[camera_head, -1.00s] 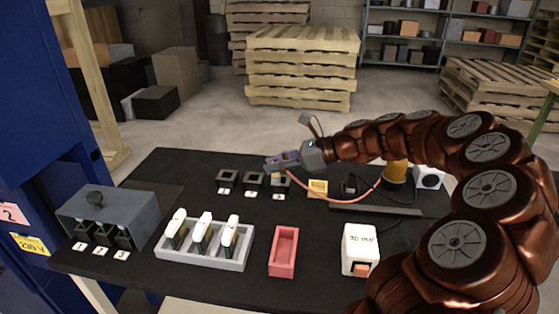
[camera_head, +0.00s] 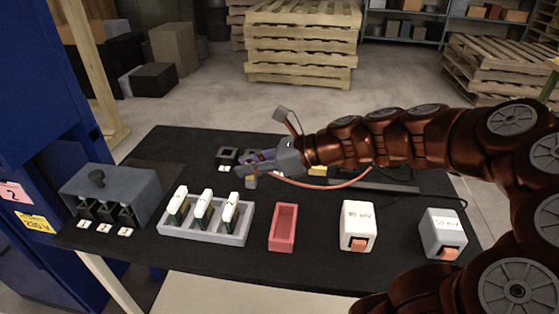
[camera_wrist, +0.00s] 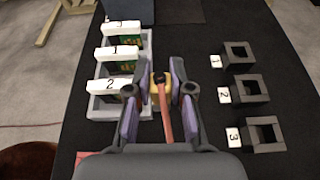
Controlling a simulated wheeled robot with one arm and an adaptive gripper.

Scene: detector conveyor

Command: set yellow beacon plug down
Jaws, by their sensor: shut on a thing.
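In the head view my gripper (camera_head: 246,168) is over the black table, behind the grey rack and near the small black sockets. The fingers hide most of the plug there. In the wrist view it is between the rack and the sockets; I cannot tell its exact height above the table.
The grey rack (camera_head: 203,233) holds three white-topped cards. Black square sockets (camera_wrist: 244,88) stand at right in the wrist view. A red tray (camera_head: 283,228), a white meter box (camera_head: 357,225) and a grey meter box (camera_head: 442,232) line the front. A grey housing (camera_head: 115,190) stands left.

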